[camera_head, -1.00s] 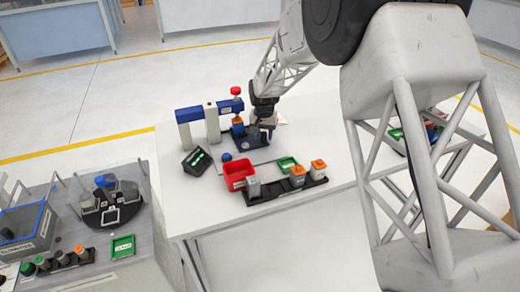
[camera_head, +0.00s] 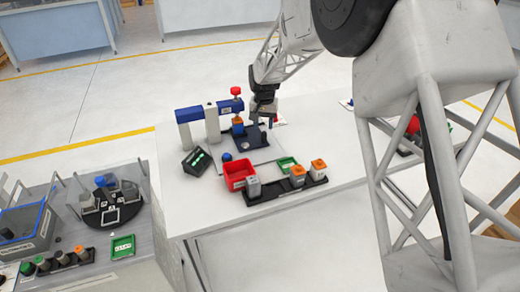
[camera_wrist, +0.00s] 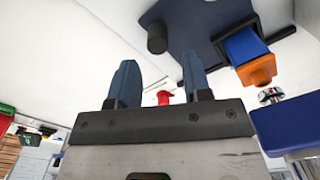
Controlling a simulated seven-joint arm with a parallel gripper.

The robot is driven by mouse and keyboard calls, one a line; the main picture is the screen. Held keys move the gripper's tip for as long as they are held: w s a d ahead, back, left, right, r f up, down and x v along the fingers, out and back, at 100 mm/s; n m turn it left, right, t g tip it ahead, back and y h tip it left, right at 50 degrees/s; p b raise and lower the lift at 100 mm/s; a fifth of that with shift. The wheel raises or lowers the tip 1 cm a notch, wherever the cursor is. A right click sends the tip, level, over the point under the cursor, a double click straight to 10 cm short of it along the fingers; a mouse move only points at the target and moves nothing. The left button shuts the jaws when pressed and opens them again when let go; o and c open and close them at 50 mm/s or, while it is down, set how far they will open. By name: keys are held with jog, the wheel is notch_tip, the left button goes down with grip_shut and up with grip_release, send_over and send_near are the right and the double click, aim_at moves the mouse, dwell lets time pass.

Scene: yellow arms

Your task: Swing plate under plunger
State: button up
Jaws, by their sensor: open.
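The press stands on the white table, with a blue beam (camera_head: 212,109) and a red knob (camera_head: 235,91) above its plunger. The dark plate (camera_head: 253,142) lies below the beam's right end and carries a blue block with an orange top (camera_head: 238,122). In the wrist view the plate (camera_wrist: 205,22) shows with a dark round peg (camera_wrist: 157,38). The orange end (camera_wrist: 259,72) is close to the silver plunger tip (camera_wrist: 270,95); exact alignment cannot be told. My gripper (camera_head: 269,122) is open and empty, above the plate's right side, apart from the peg.
A red bin (camera_head: 239,175), a green tray (camera_head: 287,163) and a black rack (camera_head: 285,190) with grey, orange-topped parts stand in front. A dark display (camera_head: 196,161) and a blue button (camera_head: 227,157) sit left.

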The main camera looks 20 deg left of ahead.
jog(key=shift+r, duration=1.1)
jog(key=shift+d, duration=0.1)
jog(key=shift+d+r, duration=0.2)
jog(key=s+d+r+m, duration=0.1)
jog(key=s+d+r, duration=0.35)
jog(key=d, duration=0.65)
jog(key=s+d+r+t, duration=0.1)
jog(key=s+d+r, duration=0.4)
jog(key=d, duration=0.5)
jog(key=s+d+r+m, duration=0.1)
jog(key=s+d+r, duration=0.2)
jog(key=d+r, duration=0.6)
jog(key=s+d+f, duration=0.2)
jog(key=s+d, duration=0.9)
jog(key=s, duration=0.3)
jog(key=s+d+f+m+t, duration=0.1)
jog(key=s+d+f, duration=0.1)
jog(key=s+d, duration=0.9)
jog(key=s, duration=0.4)
jog(key=shift+s+t, duration=0.25)
jog(key=shift+t, duration=0.05)
